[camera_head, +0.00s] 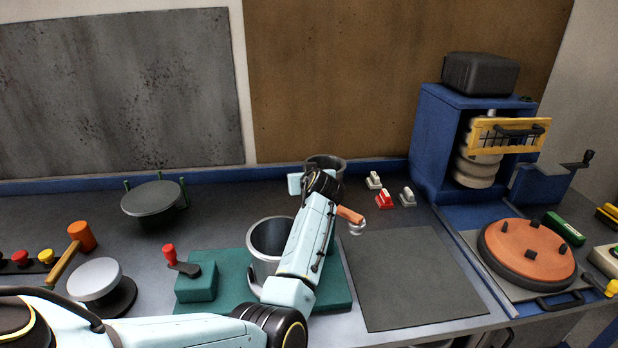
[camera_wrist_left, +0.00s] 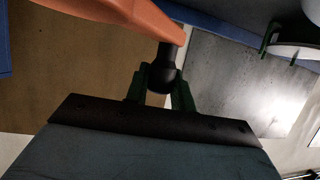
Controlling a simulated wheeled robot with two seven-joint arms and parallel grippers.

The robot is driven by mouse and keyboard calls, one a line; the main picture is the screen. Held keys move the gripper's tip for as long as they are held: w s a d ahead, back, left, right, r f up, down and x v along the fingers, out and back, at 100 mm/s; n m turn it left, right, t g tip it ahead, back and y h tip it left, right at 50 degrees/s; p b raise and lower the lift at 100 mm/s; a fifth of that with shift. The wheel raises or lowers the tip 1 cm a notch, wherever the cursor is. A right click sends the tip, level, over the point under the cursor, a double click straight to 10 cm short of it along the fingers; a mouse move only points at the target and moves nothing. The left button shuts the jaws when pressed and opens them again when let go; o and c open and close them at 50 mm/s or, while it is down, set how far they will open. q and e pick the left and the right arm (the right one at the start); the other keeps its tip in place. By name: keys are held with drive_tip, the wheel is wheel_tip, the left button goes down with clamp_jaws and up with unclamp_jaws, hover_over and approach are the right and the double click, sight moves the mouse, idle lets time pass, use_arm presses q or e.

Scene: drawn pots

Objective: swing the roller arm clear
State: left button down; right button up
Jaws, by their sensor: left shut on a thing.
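The orange arm (camera_head: 350,214), which I take for the roller arm, shows beside my left wrist in the head view, with a small pale rounded piece (camera_head: 357,229) at its lower end. In the left wrist view the orange arm (camera_wrist_left: 130,14) crosses the top left and carries a dark rounded knob (camera_wrist_left: 164,75). My left gripper (camera_wrist_left: 160,88) is shut on this knob, one dark green finger on each side. In the head view my own wrist hides its fingers and the other end of the orange arm. My right gripper is not in view.
A grey open cylinder (camera_head: 267,238) stands on a teal base (camera_head: 338,290) beneath my forearm. Another grey cylinder (camera_head: 338,168) stands behind my wrist. Small white and red clips (camera_head: 382,199) lie to the right. The flat dark board (camera_head: 410,275) is clear.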

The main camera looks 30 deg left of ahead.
use_arm(q)
drive_tip(key=shift+s+f, duration=0.1)
drive_tip(key=shift+f, duration=0.05)
drive_tip(key=c, duration=1.2)
unclamp_jaws()
drive_tip(key=b+v, duration=0.1)
drive_tip(key=v, duration=1.2)
drive_tip(key=shift+s+r, duration=0.15)
drive_tip(key=shift+r, duration=0.05)
